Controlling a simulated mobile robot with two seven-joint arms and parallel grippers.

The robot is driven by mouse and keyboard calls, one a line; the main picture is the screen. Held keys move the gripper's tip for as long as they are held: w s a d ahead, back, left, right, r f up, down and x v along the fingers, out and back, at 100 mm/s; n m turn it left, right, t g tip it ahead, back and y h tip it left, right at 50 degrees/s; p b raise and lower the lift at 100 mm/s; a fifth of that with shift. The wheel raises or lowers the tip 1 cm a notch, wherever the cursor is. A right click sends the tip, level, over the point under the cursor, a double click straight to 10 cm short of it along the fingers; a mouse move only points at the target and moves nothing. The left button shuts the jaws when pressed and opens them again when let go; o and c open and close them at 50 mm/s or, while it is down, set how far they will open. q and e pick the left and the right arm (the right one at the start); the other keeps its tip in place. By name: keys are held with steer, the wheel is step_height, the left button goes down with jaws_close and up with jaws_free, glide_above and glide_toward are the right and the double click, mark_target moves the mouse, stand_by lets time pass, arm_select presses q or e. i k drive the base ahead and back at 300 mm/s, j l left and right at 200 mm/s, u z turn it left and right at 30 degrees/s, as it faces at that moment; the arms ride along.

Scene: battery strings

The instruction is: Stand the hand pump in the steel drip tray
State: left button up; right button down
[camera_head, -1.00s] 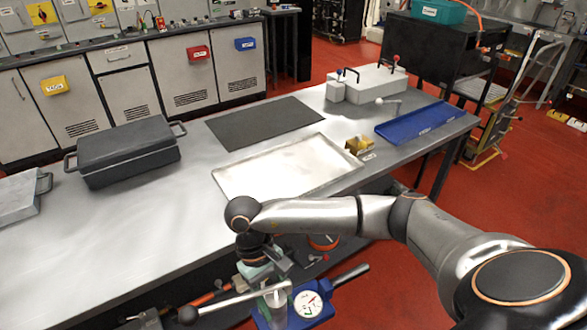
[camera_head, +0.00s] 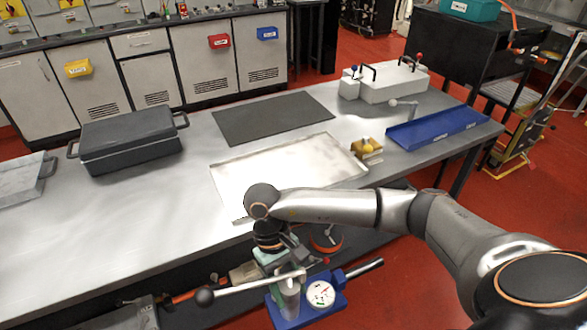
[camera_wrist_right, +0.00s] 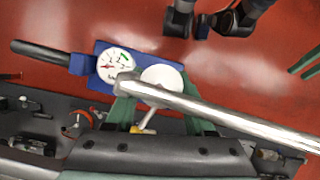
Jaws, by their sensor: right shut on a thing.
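The hand pump (camera_head: 320,294) has a blue base, a round white gauge, a pale cylinder and a long steel lever ending in a black knob. My right gripper (camera_head: 284,268) is shut on its cylinder and holds it in front of the bench's near edge, apart from the tray. The wrist view shows the pump (camera_wrist_right: 115,64) from above, with the green fingers of my right gripper (camera_wrist_right: 160,110) around the cylinder and red floor beyond. The steel drip tray (camera_head: 290,165) lies flat and empty on the bench; my right wrist covers its near edge. My left gripper is out of view.
On the bench (camera_head: 110,215) are a dark lidded box (camera_head: 130,143), a black mat (camera_head: 272,118), a small yellow object (camera_head: 366,147) beside the tray, a blue tray (camera_head: 438,128) and a pale block with handles (camera_head: 392,82). Bare benchtop lies left of the steel tray.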

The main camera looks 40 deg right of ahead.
mark_target(282, 172)
steer(key=l, duration=0.5)
steer(key=k+l+u, duration=0.1)
steer(key=l, duration=0.45)
steer(key=l+u, duration=0.1)
steer(key=l, duration=0.4)
steer(key=k, duration=0.05)
